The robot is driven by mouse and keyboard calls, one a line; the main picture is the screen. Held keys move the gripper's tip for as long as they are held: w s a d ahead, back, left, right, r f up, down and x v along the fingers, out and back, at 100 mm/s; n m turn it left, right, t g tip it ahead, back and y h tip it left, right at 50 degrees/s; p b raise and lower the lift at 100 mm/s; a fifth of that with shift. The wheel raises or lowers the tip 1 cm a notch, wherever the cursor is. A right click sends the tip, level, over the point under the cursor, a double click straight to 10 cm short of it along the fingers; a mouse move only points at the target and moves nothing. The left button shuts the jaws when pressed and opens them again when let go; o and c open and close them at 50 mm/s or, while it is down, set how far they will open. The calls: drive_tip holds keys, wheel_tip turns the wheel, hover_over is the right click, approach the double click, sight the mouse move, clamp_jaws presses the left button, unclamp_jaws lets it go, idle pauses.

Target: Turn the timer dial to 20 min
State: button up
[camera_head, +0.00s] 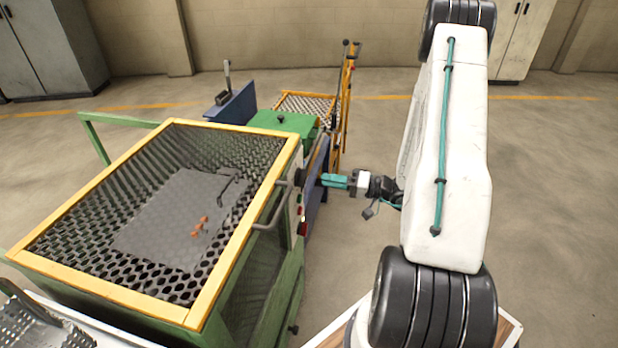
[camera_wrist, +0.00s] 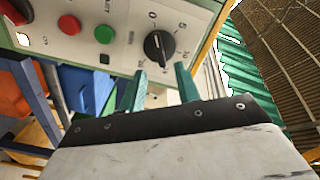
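The timer dial (camera_wrist: 159,46) is a round black knob with a light pointer line, on a pale control panel (camera_wrist: 120,58) in the wrist view. A 0 is printed above it and other numbers stand around it; most are too small to read surely. The pointer seems to be near the upper side, but I cannot tell its exact setting. My gripper (camera_wrist: 161,69) has two green fingers spread apart, with their tips just below the dial and nothing between them. In the head view my gripper (camera_head: 324,181) reaches left towards the dark dial (camera_head: 300,177) on the furnace's side panel.
A red button (camera_wrist: 69,25) and a green button (camera_wrist: 104,34) sit left of the dial. The furnace has a yellow-rimmed mesh top (camera_head: 198,310) and a grey handle (camera_head: 268,224) near the panel. Open floor (camera_head: 555,190) lies to the right.

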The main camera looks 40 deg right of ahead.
sight(303, 178)
drive_tip(key=x, duration=0.6)
drive_tip(key=shift+w+a, duration=0.3)
clamp_jaws()
